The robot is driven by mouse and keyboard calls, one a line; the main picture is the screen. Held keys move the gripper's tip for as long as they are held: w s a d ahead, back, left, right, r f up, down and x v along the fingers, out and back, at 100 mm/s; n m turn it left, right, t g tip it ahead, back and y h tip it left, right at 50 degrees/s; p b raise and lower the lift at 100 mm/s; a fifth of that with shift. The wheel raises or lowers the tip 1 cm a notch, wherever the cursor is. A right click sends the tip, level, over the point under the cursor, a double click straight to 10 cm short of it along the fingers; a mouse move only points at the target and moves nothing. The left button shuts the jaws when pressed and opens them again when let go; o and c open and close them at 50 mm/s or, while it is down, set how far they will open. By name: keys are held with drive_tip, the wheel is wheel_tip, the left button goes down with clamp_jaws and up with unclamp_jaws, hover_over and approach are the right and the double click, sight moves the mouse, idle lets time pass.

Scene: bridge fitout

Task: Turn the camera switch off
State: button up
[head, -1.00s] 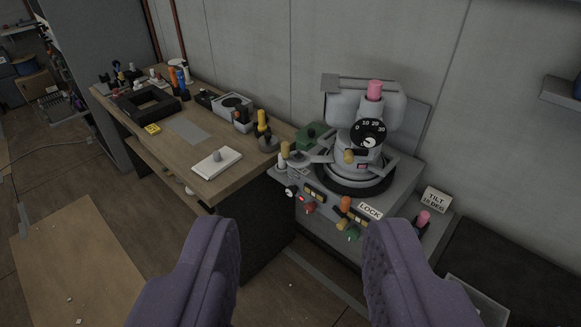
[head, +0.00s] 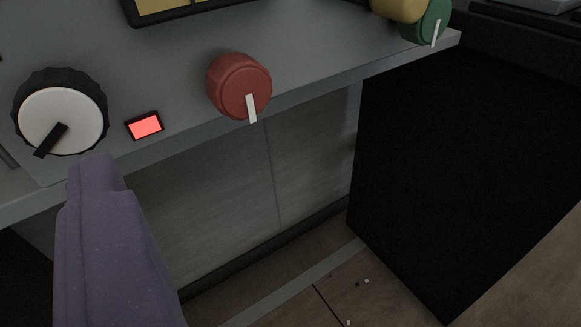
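No label naming a camera switch is readable. A black knob with a white face (head: 60,115) sits at the left of the grey panel, its dark pointer aimed down and left. Beside it a small rectangular lamp (head: 145,126) glows red. A red knob (head: 237,84) to the right has a white pointer aimed downward. Part of my gripper (head: 94,165) shows as a purple finger at lower left. A second finger cannot be made out.
A green knob (head: 430,24) with a white pointer and a yellow part (head: 398,8) are at the top right of the panel. A dark framed plate (head: 185,8) is cut off at the top. A black block (head: 450,170) stands at right.

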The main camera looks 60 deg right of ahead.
sight(67, 130)
drive_tip(key=shift+h, duration=0.5)
drive_tip(key=w+d, duration=0.1)
drive_tip(key=w+d+b, duration=0.1)
drive_tip(key=d, duration=0.1)
drive_tip(key=w+d+f+b, duration=0.1)
drive_tip(key=shift+d, duration=0.4)
drive_tip(key=shift+w+d+r, duration=0.15)
drive_tip(key=shift+w+d, duration=0.25)
drive_tip(key=shift+w, duration=0.15)
drive_tip(key=c, duration=1)
